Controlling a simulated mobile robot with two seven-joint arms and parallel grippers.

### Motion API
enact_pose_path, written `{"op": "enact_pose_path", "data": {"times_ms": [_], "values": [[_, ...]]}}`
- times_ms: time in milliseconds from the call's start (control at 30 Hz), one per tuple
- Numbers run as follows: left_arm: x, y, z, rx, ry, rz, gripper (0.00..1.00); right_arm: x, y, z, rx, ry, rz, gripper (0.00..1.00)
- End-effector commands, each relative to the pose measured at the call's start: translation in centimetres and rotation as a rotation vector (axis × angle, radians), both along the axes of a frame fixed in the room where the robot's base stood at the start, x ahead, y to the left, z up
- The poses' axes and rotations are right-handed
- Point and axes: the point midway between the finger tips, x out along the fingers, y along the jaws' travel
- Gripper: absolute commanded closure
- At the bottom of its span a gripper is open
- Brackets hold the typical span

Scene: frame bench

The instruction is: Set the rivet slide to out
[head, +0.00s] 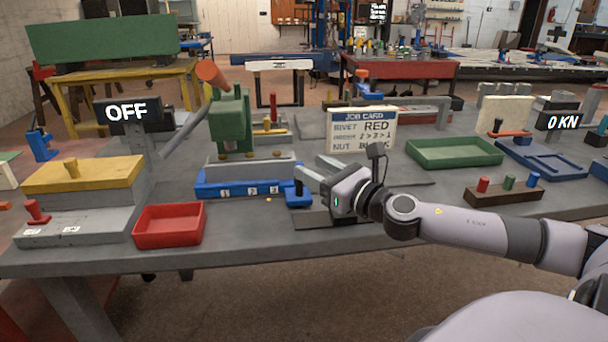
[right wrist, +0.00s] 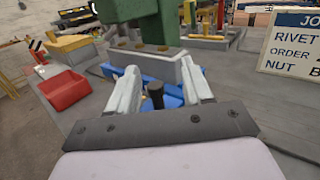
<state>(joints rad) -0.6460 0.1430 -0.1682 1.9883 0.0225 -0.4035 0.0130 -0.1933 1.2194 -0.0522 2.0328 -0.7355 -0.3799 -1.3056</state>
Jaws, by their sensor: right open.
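The rivet slide is a blue block with a black upright knob (head: 299,187), at the right end of the blue base (head: 236,188) marked 1, 2, 3 in front of the green press (head: 231,125). My right gripper (head: 308,174) is open and reaches in from the right, its fingertips at the knob. In the right wrist view the black knob (right wrist: 155,96) stands between the two spread fingers (right wrist: 160,72), with a gap visible on each side. The blue slide below is partly hidden by the fingers. My left gripper is not in view.
A red tray (head: 169,224) is left of the blue base. A job card (head: 361,130) stands behind my right gripper. A green tray (head: 454,152) and a rack of coloured pegs (head: 504,193) are to the right. Bare bench lies in front of the base.

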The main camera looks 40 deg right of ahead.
Motion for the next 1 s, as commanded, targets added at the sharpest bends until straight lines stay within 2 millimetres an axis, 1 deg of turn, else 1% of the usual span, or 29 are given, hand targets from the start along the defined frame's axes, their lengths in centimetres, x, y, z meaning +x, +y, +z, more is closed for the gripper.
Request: {"op": "enact_pose_path", "data": {"times_ms": [33, 167, 300, 433, 567, 733, 900, 1000], "values": [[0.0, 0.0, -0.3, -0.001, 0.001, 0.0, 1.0, 0.3, -0.4, 0.2, -0.022, 0.026, 0.05, 0.5], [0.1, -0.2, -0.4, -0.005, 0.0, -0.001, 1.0, 0.9, -0.7, 0.9, -0.045, 0.13, 0.185, 0.5], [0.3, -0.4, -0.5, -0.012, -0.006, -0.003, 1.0, 1.3, -0.8, 1.5, -0.071, 0.31, 0.304, 0.5], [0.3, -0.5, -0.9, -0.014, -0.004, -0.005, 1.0, 1.4, -0.8, 2.0, -0.091, 0.521, 0.36, 0.5], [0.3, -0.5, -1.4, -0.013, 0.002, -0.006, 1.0, 1.2, -0.6, 2.8, -0.115, 0.751, 0.351, 0.5], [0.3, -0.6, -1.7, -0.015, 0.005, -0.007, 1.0, 0.8, -0.2, 4.2, -0.142, 1.02, 0.253, 0.5], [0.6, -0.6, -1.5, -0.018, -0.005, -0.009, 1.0, 0.3, 0.4, 5.4, -0.156, 1.176, 0.142, 0.5], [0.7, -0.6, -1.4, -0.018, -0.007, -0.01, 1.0, 0.2, 0.5, 5.7, -0.157, 1.215, 0.106, 0.5]]}}
